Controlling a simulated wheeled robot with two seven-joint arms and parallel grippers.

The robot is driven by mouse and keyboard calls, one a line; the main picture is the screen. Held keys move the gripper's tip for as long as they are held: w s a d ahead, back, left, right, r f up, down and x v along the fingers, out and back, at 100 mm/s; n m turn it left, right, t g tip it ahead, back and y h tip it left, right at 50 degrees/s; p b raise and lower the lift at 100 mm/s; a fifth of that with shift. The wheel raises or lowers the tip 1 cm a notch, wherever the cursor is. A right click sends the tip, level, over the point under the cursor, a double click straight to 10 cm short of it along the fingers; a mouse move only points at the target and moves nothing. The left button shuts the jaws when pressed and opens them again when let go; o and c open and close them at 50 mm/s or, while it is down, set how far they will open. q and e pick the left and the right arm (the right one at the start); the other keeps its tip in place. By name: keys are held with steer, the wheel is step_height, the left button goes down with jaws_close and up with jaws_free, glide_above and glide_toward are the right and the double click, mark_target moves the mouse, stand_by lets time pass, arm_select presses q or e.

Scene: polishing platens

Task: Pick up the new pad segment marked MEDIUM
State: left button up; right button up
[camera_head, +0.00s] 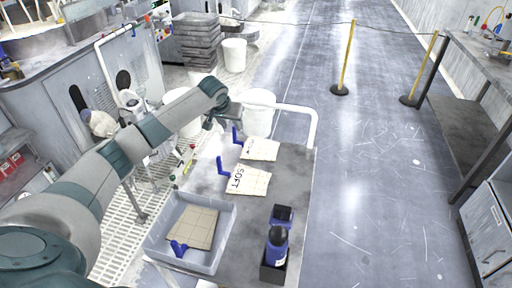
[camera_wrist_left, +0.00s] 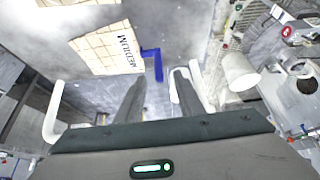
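The pad segment marked MEDIUM (camera_wrist_left: 100,52) is a cream, gridded piece with a blue tab (camera_wrist_left: 152,62) on its edge. It lies flat on the grey cart top. In the head view the farthest pad segment on the cart (camera_head: 262,150) is likely the same piece; its lettering is too small to read there. My left gripper (camera_head: 222,117) is above the cart's far end, beyond that pad. In the left wrist view its two fingers (camera_wrist_left: 160,82) are apart and empty, near the blue tab but not around it. My right gripper is not in view.
A pad segment marked SOFT (camera_head: 247,181) lies nearer on the cart. A grey tray (camera_head: 227,237) holds another gridded pad (camera_head: 192,226) with a blue tab. A blue bottle (camera_head: 276,247) stands in a dark holder. A white rail (camera_head: 313,128) edges the cart's far end.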

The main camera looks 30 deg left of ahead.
arm_select(q)
steer(key=shift+w+f+p, duration=0.4)
steer(key=shift+w+f, duration=0.05)
steer(key=shift+w, duration=0.15)
steer(key=shift+p+x, duration=0.3)
steer(key=shift+x, duration=0.65)
steer(key=shift+w+a+f, duration=0.15)
steer(key=shift+w+f, duration=0.3)
steer(key=shift+f, duration=0.15)
jaws_close()
